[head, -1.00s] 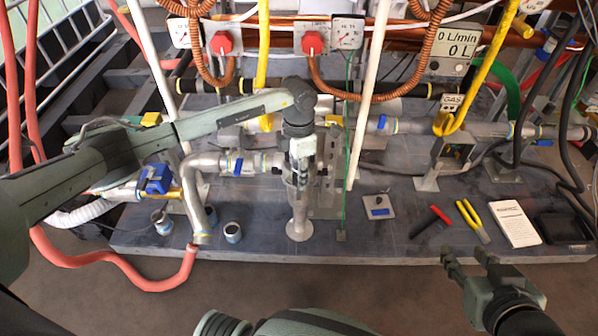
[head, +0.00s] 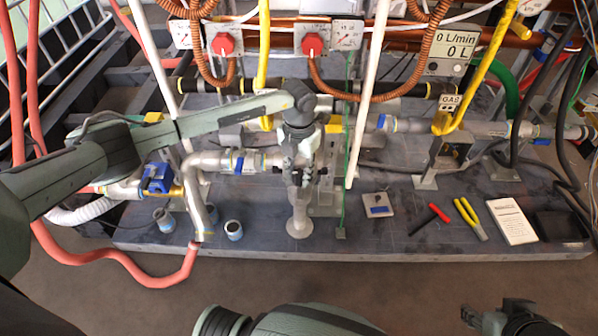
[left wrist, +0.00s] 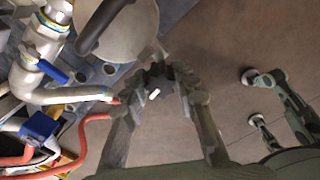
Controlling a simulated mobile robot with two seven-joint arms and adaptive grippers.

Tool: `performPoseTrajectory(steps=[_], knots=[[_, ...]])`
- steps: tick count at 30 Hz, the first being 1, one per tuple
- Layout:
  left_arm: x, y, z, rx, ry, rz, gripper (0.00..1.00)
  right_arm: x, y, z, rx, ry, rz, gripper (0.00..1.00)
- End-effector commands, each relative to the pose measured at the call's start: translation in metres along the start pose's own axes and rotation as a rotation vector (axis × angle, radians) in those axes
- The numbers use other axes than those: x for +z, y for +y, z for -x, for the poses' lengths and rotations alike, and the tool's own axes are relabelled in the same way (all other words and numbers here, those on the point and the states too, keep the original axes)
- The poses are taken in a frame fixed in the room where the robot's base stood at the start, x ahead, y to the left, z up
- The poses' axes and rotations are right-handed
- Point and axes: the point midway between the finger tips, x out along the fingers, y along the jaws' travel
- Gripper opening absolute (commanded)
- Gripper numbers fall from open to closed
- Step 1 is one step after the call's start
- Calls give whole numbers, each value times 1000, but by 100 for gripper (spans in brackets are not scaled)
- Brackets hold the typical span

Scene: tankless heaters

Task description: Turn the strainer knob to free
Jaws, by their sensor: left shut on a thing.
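The strainer (head: 299,215) is a grey metal body with a flanged lower end, standing at the front middle of the platform in the head view. My left gripper (head: 297,178) comes down over it from above. In the left wrist view its two fingers (left wrist: 160,88) are shut on a dark, lobed knob (left wrist: 167,74) with a white mark. The fingers partly hide the knob. A round grey metal part (left wrist: 122,30) shows beyond it. My right gripper (head: 487,312) is low at the bottom right, its fingers apart and empty, away from the strainer.
A grey pipe with a blue valve handle (head: 239,165) runs left of the strainer. A white pole (head: 366,95) and a thin green wire stand to its right. A red-handled tool (head: 438,212), yellow pliers (head: 471,218) and a notepad (head: 514,222) lie on the right.

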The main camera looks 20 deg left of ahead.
Motion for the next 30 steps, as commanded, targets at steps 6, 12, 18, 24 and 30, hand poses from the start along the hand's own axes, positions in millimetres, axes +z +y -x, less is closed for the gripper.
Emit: performPoseTrajectory(steps=[6, 12, 18, 24, 30], knots=[[0, 0, 0, 1, -1, 13, 0, 2, 1, 0, 3, -10, -1, 40], [0, 0, 0, 1, -1, 12, 0, 3, 1, 0, 3, -11, -1, 40], [0, 0, 0, 1, -1, 11, 46, 3, 1, 0, 3, -11, -1, 40], [0, 0, 0, 0, -1, 11, 49, 3, 1, 0, 2, -10, 0, 40], [1, 0, 6, 0, -2, 11, 49, 1, 1, 0, 1, -7, 0, 40]])
